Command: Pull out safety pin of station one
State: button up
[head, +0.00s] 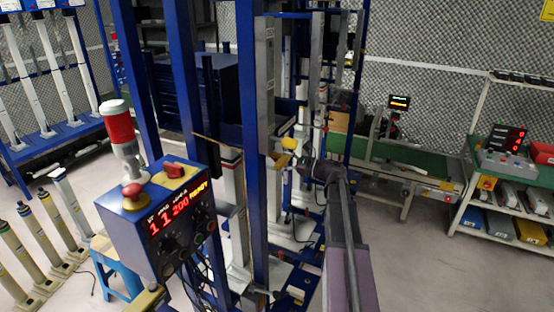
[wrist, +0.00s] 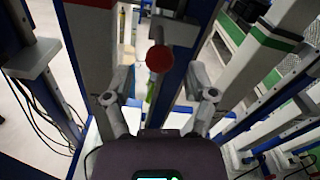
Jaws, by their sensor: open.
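A red ball-shaped knob (wrist: 159,58) on a short stem, which looks like the safety pin's handle, shows in the wrist view in front of a blue upright. My gripper (wrist: 159,97) is open, with one grey finger on each side below the knob in the picture. Nothing is seen held between the fingers. In the head view my gripper (head: 292,162) is beside the blue station frame (head: 256,185), near a small yellow part (head: 288,143). The knob cannot be made out clearly there. Where the stem enters the station is not clear.
A blue control box (head: 165,222) with a red display and a red-and-white lamp (head: 118,130) stands at the left front. Blue uprights and cables crowd the gripper. A green-topped conveyor (head: 400,168) and a shelf (head: 500,195) stand at the right, with open floor before them.

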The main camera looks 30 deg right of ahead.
aim_at(277, 158)
jog(key=shift+x, duration=1.55)
grip_shut()
